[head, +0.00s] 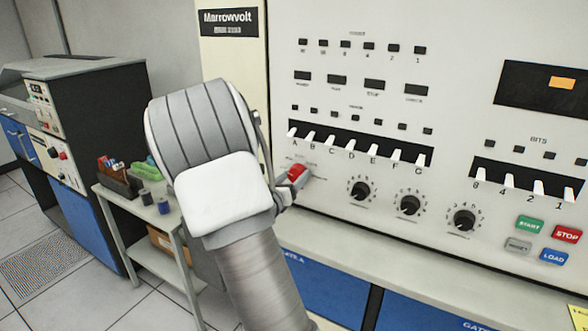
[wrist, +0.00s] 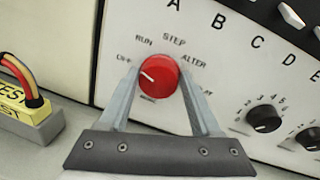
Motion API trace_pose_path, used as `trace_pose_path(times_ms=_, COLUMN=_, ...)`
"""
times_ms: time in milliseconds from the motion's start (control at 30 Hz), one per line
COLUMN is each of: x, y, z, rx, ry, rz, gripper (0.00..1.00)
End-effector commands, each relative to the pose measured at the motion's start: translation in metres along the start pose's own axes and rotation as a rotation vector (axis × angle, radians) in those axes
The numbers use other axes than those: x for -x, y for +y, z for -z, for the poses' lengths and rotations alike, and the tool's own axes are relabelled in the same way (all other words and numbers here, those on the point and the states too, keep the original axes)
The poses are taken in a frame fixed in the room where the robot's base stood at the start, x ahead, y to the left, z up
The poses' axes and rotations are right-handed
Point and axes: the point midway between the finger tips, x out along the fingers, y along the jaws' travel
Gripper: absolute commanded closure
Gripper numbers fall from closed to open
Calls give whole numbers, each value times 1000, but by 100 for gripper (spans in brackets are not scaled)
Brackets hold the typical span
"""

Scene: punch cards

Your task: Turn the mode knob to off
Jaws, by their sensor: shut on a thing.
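The mode knob is a round red knob (wrist: 160,77) on the light panel, centred in the wrist view. Labels OFF, RUN, STEP and ALTER stand around it; others are partly hidden or blurred. Its white pointer line points left and slightly up, roughly toward OFF. My gripper (wrist: 158,72) is shut on the knob, one finger on its left and one on its right. In the head view, the red knob (head: 297,171) shows just right of my wrist, partly hidden by my arm.
Black dials (head: 362,190) sit right of the knob, below a row of white lever switches (head: 352,147). In the wrist view, a yellow-labelled plug block with cables (wrist: 30,105) stands at left. A small cart (head: 160,225) with trays stands left of my arm.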

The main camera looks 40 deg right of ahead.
Motion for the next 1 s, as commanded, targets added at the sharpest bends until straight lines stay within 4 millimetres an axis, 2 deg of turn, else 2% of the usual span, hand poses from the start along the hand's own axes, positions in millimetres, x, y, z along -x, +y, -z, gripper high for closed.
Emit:
trace_pose_path(times_ms=33, x=1, y=0, z=-5, rx=41, ry=5, rz=-1, gripper=91)
trace_pose_path(times_ms=400, x=0, y=1, z=-3, rx=263, ry=31, rz=4, gripper=91)
trace_pose_path(times_ms=1000, x=0, y=3, z=0, rx=334, ry=38, rz=5, gripper=91)
